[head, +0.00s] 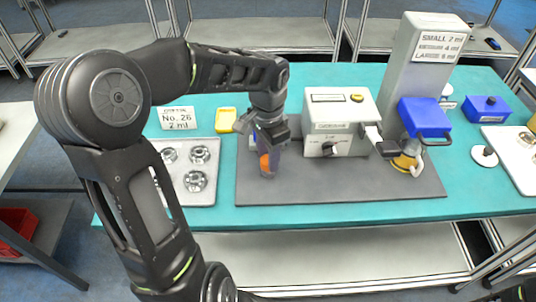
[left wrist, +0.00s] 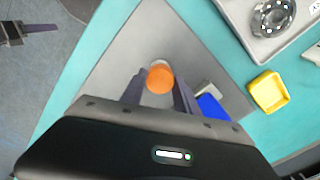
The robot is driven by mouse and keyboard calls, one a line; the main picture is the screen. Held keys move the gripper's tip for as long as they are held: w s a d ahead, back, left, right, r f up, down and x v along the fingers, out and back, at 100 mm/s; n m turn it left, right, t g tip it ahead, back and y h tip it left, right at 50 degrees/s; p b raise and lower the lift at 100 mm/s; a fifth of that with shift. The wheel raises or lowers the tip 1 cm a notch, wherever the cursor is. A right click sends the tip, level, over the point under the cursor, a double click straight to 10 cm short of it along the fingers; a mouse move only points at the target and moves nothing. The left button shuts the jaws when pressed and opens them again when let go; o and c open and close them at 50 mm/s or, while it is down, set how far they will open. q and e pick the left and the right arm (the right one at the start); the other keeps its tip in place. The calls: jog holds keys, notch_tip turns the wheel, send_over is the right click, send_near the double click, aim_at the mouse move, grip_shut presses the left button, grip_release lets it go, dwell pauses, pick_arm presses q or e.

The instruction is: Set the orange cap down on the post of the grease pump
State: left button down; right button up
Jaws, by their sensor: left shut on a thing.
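My left gripper (head: 266,158) is shut on the orange cap (head: 264,163), low over the left part of the dark grey mat. In the left wrist view the cap (left wrist: 159,78) sits between the two fingertips (left wrist: 159,84), with a pale rim showing at its far side. A pale round shape shows under the cap in the head view; I cannot tell whether they touch. A grey box with a knob (head: 340,125) stands right of the gripper. I cannot make out the grease pump's post for sure. Part of my right gripper (left wrist: 28,32) shows in the left wrist view.
A tray with bearings (head: 208,190) and a yellow dish (head: 226,121) lie left of the mat (head: 330,190). A tall grey stand with a size sign (head: 425,75) and a blue block (head: 425,117) stand at the right. The mat's front strip is clear.

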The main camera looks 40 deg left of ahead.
pick_arm(q)
jog(key=shift+f+b, duration=0.8)
jog(key=shift+f, duration=0.3)
dwell(0.9)
jog(key=c, duration=0.8)
grip_release()
jog(key=shift+c, duration=0.2)
jog(key=shift+o, duration=0.2)
jog(key=o, duration=0.3)
jog(key=shift+r+p, duration=2.9)
jog(key=shift+r, duration=0.85)
